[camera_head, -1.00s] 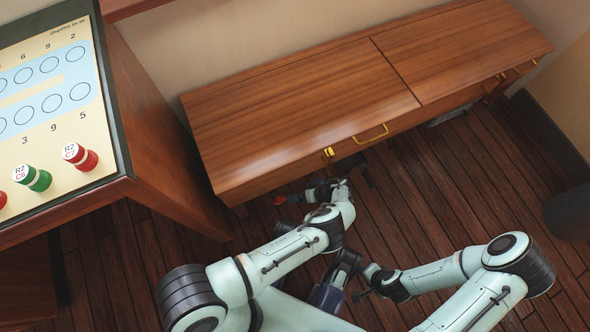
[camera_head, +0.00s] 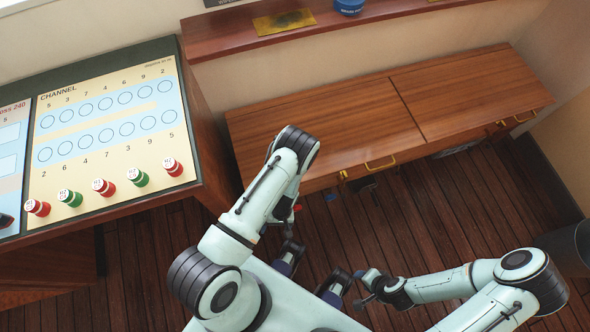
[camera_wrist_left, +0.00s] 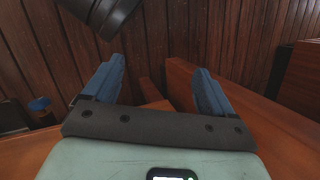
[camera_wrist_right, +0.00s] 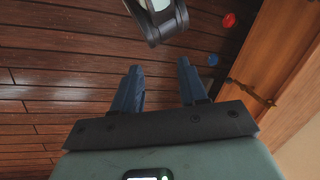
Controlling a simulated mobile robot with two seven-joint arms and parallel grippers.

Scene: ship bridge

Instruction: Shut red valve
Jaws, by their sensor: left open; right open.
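A small red round thing, which looks like the red valve (camera_wrist_right: 229,20), shows at the upper right of the right wrist view. In the head view only a bit of red (camera_head: 297,208) shows beside my left arm, below the bench front. How far the valve is turned cannot be made out. My left gripper (camera_wrist_left: 160,70) is open and empty in its wrist view, with floor planks beyond its fingers. In the head view it is mostly hidden by my bent arm. My right gripper (camera_wrist_right: 160,66) is open and empty over the floor, apart from the valve.
A blue round knob (camera_wrist_right: 212,60) sits near the red one. The wooden bench (camera_head: 330,125) has yellow handles on its front. A channel panel (camera_head: 110,140) with red and green knobs stands at left.

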